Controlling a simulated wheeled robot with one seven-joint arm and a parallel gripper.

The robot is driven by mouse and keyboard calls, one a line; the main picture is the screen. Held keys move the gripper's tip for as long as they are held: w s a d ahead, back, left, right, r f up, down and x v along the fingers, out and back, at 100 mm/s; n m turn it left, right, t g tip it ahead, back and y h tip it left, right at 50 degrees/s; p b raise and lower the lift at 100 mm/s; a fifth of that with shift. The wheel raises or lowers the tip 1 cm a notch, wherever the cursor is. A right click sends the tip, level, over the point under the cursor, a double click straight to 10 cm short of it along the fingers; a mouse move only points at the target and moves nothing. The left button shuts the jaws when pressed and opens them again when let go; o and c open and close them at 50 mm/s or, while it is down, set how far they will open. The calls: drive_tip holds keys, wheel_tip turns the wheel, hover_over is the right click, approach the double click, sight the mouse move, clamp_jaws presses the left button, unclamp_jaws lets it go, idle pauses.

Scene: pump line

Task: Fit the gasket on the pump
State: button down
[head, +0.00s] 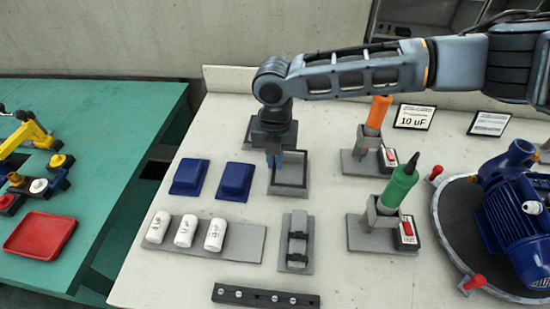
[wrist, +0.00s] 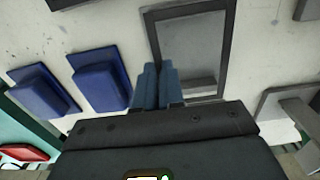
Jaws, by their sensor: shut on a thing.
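A flat rectangular frame with a dark rim, which looks like the gasket (wrist: 228,45), lies in or on a grey holder (head: 304,160) on the table. My gripper (head: 275,160) points down at the left side of this frame. Its two blue-grey fingers (wrist: 158,75) are close together across the frame's left edge and shut on it in the wrist view. The thin part between the fingertips is hidden. The blue pump (head: 520,205) lies on a dark round turntable (head: 455,225) at the right, well apart from my gripper.
Two blue covers (head: 236,181) lie left of the holder. White cylinders (head: 184,231) sit on a grey plate in front. A green-handled tool (head: 400,186) and an orange-handled tool (head: 377,115) stand in holders between gripper and pump. Red clamps (head: 474,282) edge the turntable.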

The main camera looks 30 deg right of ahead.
drive_tip(key=shift+r+p, duration=1.45)
drive_tip(key=shift+r, duration=0.45)
